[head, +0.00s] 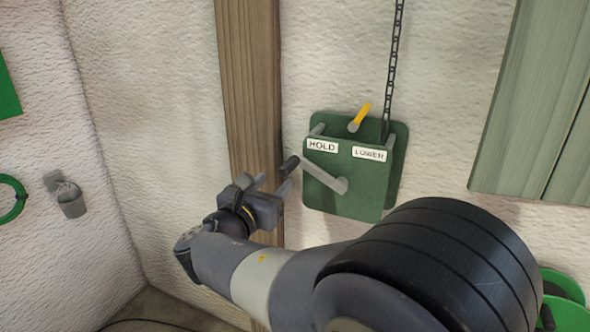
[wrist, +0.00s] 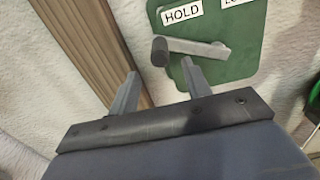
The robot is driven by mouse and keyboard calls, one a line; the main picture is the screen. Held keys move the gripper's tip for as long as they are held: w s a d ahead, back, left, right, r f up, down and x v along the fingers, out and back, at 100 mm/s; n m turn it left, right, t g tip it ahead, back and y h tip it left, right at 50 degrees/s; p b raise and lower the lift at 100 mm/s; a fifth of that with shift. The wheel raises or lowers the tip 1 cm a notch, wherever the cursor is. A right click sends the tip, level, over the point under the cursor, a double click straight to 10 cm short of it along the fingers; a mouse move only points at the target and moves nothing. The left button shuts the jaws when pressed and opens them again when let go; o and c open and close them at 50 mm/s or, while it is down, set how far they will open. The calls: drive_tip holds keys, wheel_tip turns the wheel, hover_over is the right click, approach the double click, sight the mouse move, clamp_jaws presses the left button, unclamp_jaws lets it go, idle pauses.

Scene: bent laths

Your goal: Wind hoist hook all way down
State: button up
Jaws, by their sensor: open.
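The hoist box (head: 342,196) is a green unit on the wall with HOLD and LOWER labels. A yellow lever (head: 360,116) on top leans to the right, toward the LOWER side. A grey crank (head: 322,174) on its front points up and left to a dark handle knob (head: 289,165). The crank handle (wrist: 160,51) also shows in the wrist view. My gripper (head: 272,183) is open, just left of and below the knob. In the wrist view its fingers (wrist: 160,82) lie either side below the knob, with nothing between them. The hook is not in view.
A chain (head: 394,60) runs up from the box. A wooden post (head: 252,90) stands left of it. Grey-green boards (head: 535,110) are at right, green round things (head: 565,295) at lower right.

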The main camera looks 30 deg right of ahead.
sight(289, 167)
drive_tip(key=x, duration=0.9)
drive_tip(key=shift+p, duration=0.4)
clamp_jaws()
